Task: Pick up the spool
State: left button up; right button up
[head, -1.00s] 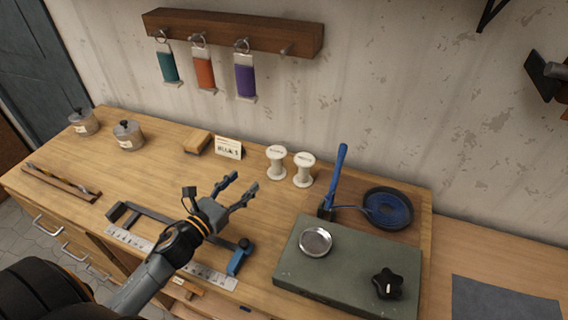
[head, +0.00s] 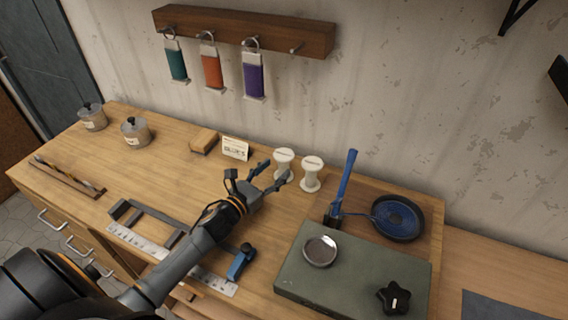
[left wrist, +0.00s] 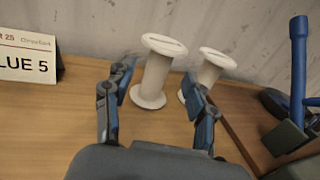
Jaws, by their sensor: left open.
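Two white spools stand upright side by side on the wooden bench in the head view: a left spool (head: 284,158) and a right spool (head: 311,175). My left gripper (head: 275,172) is open and empty, with its fingers pointing toward the left spool. In the left wrist view the left spool (left wrist: 154,75) stands ahead, between the lines of the two open fingers (left wrist: 158,100). The right spool (left wrist: 204,75) is partly hidden behind the right finger there. My right gripper is in neither view.
A card (head: 235,148) and a wooden block (head: 204,141) stand left of the spools. The wall is behind.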

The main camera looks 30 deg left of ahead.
aim_at(280, 163)
pick_arm(q)
jog(key=shift+w+r, duration=0.15)
jog(key=shift+w, duration=0.15)
jog(key=w, duration=0.1)
jog(key=w+p, duration=0.2)
jog(key=w, duration=0.1)
jog(key=shift+d+r, duration=0.15)
jog(key=shift+d, duration=0.15)
jog(key=shift+w+d, duration=0.1)
jog(key=shift+w, duration=0.25)
jog(key=shift+s, duration=0.1)
jog(key=shift+c, duration=0.4)
grip_shut()
